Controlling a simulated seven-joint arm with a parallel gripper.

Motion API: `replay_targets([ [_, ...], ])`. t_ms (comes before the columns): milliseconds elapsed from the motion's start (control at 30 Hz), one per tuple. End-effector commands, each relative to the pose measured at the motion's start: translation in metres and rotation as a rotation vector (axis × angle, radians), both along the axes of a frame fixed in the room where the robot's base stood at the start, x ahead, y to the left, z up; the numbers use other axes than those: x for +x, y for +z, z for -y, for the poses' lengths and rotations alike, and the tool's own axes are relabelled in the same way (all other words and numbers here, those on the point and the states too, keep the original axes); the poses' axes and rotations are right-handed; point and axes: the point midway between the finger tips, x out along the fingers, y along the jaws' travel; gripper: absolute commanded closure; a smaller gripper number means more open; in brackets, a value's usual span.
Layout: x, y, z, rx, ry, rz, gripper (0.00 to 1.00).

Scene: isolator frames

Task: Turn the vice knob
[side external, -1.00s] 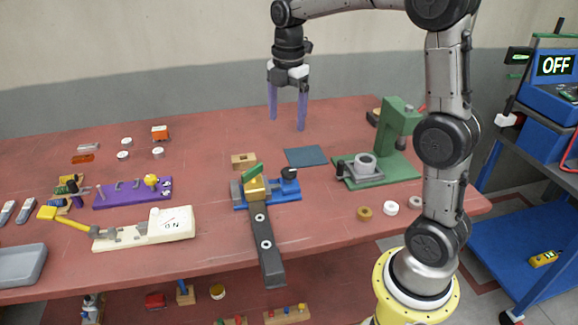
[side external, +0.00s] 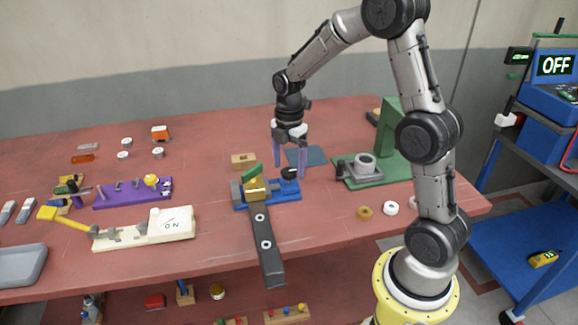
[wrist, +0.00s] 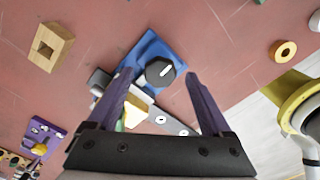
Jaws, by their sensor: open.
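The vice has a blue base (side external: 286,194) and stands on the red table. It holds a yellow block with a green top (side external: 252,176). The black vice knob (side external: 289,172) sits at its right end. In the wrist view the knob (wrist: 160,71) shows a white line on its top. My gripper (side external: 290,172) points down at the knob, with its purple fingers on either side of it in the side view. In the wrist view my open fingers (wrist: 158,72) flank the knob with gaps on both sides. I cannot tell the exact height of the fingertips.
A dark bar (side external: 264,250) with light rings runs from the vice over the table's front edge. A wooden block (side external: 243,160) lies behind the vice. A green press (side external: 388,140) stands to the right. Tan and white rings (side external: 364,213) lie at the front right.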

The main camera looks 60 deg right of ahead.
Motion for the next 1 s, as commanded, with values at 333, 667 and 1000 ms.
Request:
replay_targets([
  [333,-0.0003,-0.0091,0.0,0.0,0.0,0.0,0.16],
  [667,-0.0003,-0.0087,0.0,0.0,0.0,0.0,0.61],
  [1000,-0.0003,-0.0084,0.0,0.0,-0.003,0.0,1.0],
])
